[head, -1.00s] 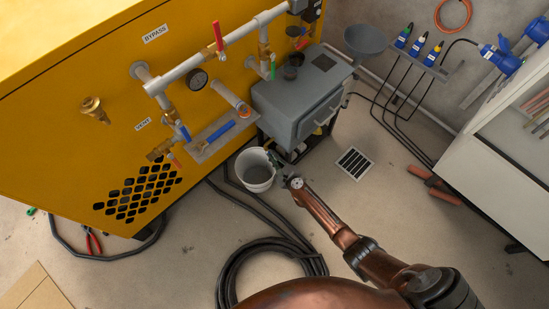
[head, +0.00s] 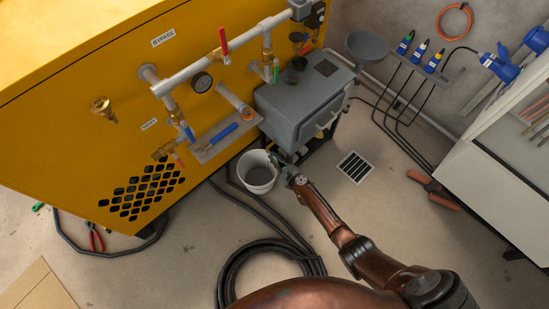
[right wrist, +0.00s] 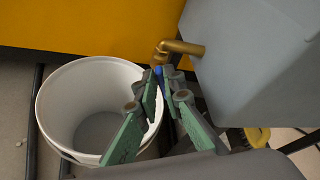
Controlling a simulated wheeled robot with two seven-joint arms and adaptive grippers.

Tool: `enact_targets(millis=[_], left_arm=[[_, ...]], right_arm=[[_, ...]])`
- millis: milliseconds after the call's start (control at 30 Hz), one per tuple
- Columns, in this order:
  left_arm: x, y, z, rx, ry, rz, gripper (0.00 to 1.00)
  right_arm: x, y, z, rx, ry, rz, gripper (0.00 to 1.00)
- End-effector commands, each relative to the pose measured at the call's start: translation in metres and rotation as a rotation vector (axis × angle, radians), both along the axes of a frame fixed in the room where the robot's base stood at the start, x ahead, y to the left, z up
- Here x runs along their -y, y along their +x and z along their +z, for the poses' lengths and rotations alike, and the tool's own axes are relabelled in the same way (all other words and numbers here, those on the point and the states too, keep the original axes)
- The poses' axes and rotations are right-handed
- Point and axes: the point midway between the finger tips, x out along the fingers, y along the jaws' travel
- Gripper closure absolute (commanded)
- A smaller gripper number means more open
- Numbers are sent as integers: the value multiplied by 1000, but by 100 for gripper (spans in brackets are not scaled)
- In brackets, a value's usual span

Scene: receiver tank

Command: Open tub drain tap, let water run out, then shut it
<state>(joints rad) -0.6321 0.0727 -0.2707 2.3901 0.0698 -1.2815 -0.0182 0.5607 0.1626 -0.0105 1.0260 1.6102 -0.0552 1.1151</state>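The grey tub (head: 290,113) stands against the yellow cabinet. In the right wrist view a brass drain tap (right wrist: 183,48) comes out of the tub's side (right wrist: 245,70), with a bit of its blue handle (right wrist: 159,71) showing at my fingertips. A white bucket (head: 258,182) stands on the floor below the tap; it also shows in the right wrist view (right wrist: 80,75). My right gripper (head: 277,163) reaches over the bucket's right edge. Its green fingers (right wrist: 161,76) are close together around the blue handle; their grip is unclear. No water shows. My left gripper is not in view.
The yellow cabinet (head: 60,130) carries pipes and valves, including a red lever (head: 223,41) and a blue lever (head: 224,133). Black hose (head: 230,275) coils on the floor near my arm. A floor grate (head: 355,167) lies to the right, with clear floor around it.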

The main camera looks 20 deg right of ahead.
Motion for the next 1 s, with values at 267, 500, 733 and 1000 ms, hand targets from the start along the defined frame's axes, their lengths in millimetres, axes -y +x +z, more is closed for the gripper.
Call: enact_targets(millis=[267, 500, 733, 1000], left_arm=[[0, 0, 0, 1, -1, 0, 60], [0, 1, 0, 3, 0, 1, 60], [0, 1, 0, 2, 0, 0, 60], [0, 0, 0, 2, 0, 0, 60]], right_arm=[[0, 0, 0, 0, 0, 0, 75], [0, 0, 0, 1, -1, 0, 75], [-1, -5, 1, 2, 1, 2, 75], [1, -15, 5, 1, 0, -1, 75]])
